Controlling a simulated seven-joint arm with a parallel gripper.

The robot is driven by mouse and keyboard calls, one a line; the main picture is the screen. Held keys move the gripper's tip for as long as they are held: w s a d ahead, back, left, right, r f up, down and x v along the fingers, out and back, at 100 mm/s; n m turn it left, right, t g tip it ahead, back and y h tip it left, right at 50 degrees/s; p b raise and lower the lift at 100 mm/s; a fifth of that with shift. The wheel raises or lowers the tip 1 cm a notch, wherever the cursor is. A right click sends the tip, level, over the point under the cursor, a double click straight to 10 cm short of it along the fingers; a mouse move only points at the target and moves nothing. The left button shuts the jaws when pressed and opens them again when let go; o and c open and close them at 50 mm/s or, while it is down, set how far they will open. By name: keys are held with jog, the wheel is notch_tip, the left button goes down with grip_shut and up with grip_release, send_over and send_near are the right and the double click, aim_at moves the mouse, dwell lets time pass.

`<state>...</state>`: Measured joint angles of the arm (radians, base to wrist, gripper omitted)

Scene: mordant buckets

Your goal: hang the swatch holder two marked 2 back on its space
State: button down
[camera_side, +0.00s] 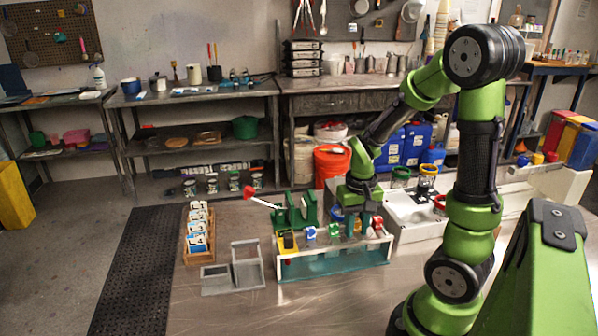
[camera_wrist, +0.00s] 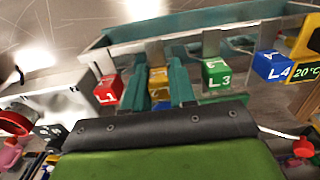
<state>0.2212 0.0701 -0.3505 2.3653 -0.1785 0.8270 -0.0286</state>
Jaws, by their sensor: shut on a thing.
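My gripper (camera_wrist: 158,88) is shut on a yellow block, swatch holder two (camera_wrist: 158,76), which shows between its two teal fingers; its marking is mostly hidden. The held holder is in line with the red holder (camera_wrist: 108,89) on one side and the green L3 holder (camera_wrist: 215,74) on the other. The blue L4 holder (camera_wrist: 272,66) is beyond the green one. I cannot tell whether the held holder touches the rack rail.
A yellow 20 °C gauge (camera_wrist: 306,48) is at the rack's end. Green stands (camera_side: 303,212) and a red-tipped stick (camera_side: 249,193) are behind the rack. A wooden card box (camera_side: 199,240) and grey holder (camera_side: 246,267) stand left. A white basin (camera_side: 408,213) with coloured buckets is right.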

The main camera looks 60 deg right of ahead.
jog(key=c, duration=0.8)
grip_release()
jog(key=shift+c, duration=0.2)
notch_tip(320, 180, up, 17)
jog(key=shift+f, duration=0.1)
jog(key=a+n+t+y, duration=0.2)
jog(key=a+n+t, duration=0.3)
jog(key=a, duration=1.2)
jog(key=shift+w+a+t, duration=0.25)
jog(key=shift+a+t, duration=0.15)
jog(key=shift+t, duration=0.7)
